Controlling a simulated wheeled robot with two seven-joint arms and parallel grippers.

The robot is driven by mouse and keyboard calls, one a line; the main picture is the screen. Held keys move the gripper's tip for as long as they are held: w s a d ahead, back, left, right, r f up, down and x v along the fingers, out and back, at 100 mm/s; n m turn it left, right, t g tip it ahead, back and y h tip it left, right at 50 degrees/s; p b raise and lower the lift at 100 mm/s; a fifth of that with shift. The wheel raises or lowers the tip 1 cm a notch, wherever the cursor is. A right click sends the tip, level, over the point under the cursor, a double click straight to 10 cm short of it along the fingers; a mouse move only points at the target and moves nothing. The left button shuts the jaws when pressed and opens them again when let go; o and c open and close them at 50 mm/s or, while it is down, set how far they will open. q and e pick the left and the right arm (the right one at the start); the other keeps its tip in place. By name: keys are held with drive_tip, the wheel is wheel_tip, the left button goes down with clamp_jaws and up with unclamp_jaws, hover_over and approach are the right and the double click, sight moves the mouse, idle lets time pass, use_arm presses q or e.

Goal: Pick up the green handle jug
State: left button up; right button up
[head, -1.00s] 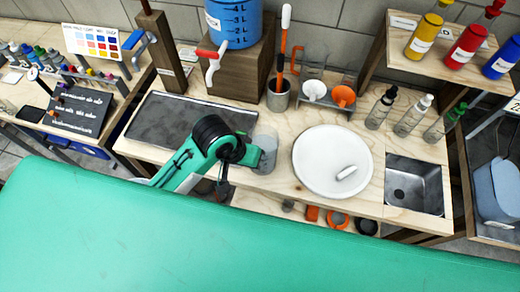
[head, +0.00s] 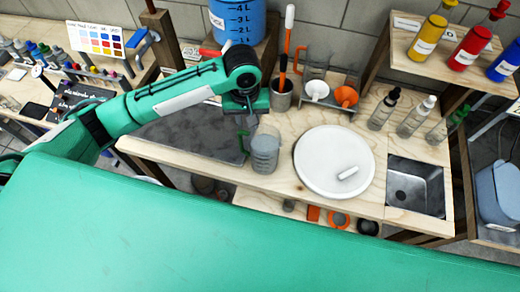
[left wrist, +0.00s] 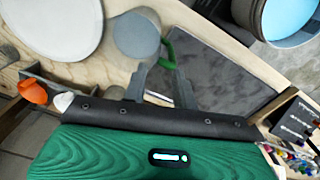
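A clear jug (head: 265,152) stands upright on the wooden bench between the dark mat and the white round plate. In the left wrist view the jug (left wrist: 135,35) shows a green handle (left wrist: 168,50) on the side toward the mat. My left gripper (head: 247,118) is behind and slightly left of the jug in the head view. In the left wrist view its two fingers (left wrist: 160,88) are apart, with nothing between them, pointing toward the jug's handle side. They look clear of the handle. My right gripper is not in view.
The white plate (head: 320,165) is right of the jug, and the dark mat (head: 185,135) is left. Bottles (head: 415,117) and a sink (head: 415,187) are at right.

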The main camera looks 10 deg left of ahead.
use_arm(q)
wheel_tip(320, 180, down, 12)
drive_tip(key=p, duration=0.4)
drive_tip(key=shift+w+d+f, duration=0.1)
drive_tip(key=shift+f, duration=0.4)
drive_tip(key=shift+c, duration=0.5)
clamp_jaws()
drive_tip(key=shift+w+r, duration=0.1)
drive_tip(key=shift+w, duration=0.05)
idle(0.4)
